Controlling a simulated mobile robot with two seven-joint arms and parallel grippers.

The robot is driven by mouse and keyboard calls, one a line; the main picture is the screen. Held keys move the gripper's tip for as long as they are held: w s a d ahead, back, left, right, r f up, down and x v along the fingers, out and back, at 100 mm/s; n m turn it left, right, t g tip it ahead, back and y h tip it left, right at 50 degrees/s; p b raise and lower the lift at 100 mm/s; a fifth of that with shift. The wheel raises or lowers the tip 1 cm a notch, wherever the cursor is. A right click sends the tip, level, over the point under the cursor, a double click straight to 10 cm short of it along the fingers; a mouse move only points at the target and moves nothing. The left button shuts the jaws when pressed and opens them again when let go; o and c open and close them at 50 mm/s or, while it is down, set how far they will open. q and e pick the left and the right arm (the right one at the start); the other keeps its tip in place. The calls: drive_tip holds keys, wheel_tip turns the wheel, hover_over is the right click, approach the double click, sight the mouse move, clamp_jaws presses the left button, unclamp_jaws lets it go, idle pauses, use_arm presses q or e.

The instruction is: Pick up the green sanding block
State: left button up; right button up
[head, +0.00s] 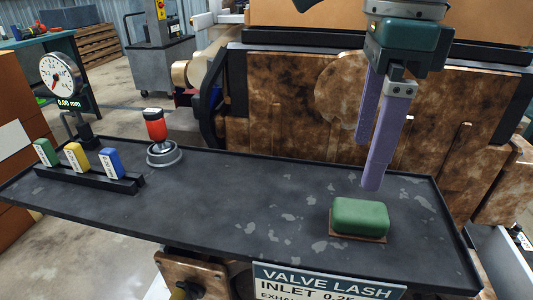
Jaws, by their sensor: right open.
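The green sanding block (360,216) lies on the right part of the dark tray-like bench top (240,215), with a thin brown layer under it. My right gripper (368,163) comes down from the top right, with two long purple fingers. It is open and empty. Its fingertips are above and behind the block in the picture, apart from it. My left gripper is not in view.
A dial gauge (61,76) stands at the far left. A black rack (90,177) holds green, yellow and blue pieces. A red-topped item (156,125) sits in a round metal base. A large brown engine (290,105) rises behind the bench. The bench's middle is clear.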

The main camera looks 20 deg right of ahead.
sight(361, 208)
drive_tip(key=f, duration=0.4)
drive_tip(key=shift+s+d, duration=0.1)
drive_tip(key=shift+s, duration=0.3)
drive_tip(key=f, duration=0.5)
drive_tip(key=shift+s+d, duration=0.2)
drive_tip(key=shift+f, duration=0.35)
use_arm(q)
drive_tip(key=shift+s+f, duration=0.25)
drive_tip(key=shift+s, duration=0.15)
use_arm(e)
drive_tip(key=shift+c, duration=0.3)
drive_tip(key=shift+w, duration=0.1)
clamp_jaws()
drive_tip(key=shift+r, duration=0.15)
use_arm(q)
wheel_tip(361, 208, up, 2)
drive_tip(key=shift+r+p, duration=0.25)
drive_tip(key=shift+p, duration=0.85)
use_arm(e)
wheel_tip(361, 208, up, 20)
